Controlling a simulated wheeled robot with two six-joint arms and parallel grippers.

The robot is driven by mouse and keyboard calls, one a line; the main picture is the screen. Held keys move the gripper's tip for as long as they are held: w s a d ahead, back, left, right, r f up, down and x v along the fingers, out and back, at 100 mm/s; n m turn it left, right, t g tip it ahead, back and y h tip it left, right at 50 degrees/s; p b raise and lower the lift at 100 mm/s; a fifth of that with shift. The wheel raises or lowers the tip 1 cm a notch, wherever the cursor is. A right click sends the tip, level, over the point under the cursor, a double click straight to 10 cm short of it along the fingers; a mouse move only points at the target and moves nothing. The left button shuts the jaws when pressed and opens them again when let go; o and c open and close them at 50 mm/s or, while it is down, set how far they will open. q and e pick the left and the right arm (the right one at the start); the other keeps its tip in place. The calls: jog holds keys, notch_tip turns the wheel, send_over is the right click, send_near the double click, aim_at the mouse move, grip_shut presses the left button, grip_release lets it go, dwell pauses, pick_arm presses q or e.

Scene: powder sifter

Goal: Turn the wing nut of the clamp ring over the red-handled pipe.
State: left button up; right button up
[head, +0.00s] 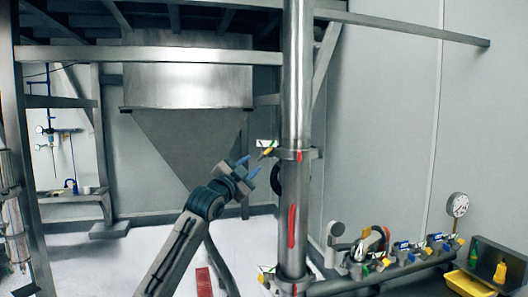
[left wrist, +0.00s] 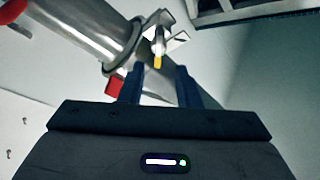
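The steel vertical pipe (head: 297,90) carries a long red handle (head: 291,226). Above the handle, a clamp ring (head: 291,154) circles the pipe. Its wing nut (head: 267,151), with a yellow tip and pale wings, sticks out on the ring's left side. In the left wrist view the wing nut (left wrist: 160,42) is just beyond the fingertips, and the clamp ring (left wrist: 128,62) is behind it. My left gripper (head: 247,166) is open, its blue fingers apart and empty, just left of and below the wing nut. In the left wrist view the gripper (left wrist: 160,78) points toward the nut. My right gripper is out of view.
A lower clamp (head: 290,280) sits near the pipe's foot, joining a horizontal pipe with several valves. A pressure gauge (head: 457,205) and a yellow tray (head: 469,284) stand at the right. A large hopper (head: 187,85) hangs behind. Space left of the pipe is free.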

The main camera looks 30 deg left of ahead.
aim_at(262, 156)
pick_arm(q)
jog(key=p+x, duration=0.4)
jog(key=x, duration=0.4)
jog(key=shift+s+d+r, duration=0.1)
jog(key=shift+w+p, duration=0.35)
jog(key=shift+w, duration=0.3)
grip_shut()
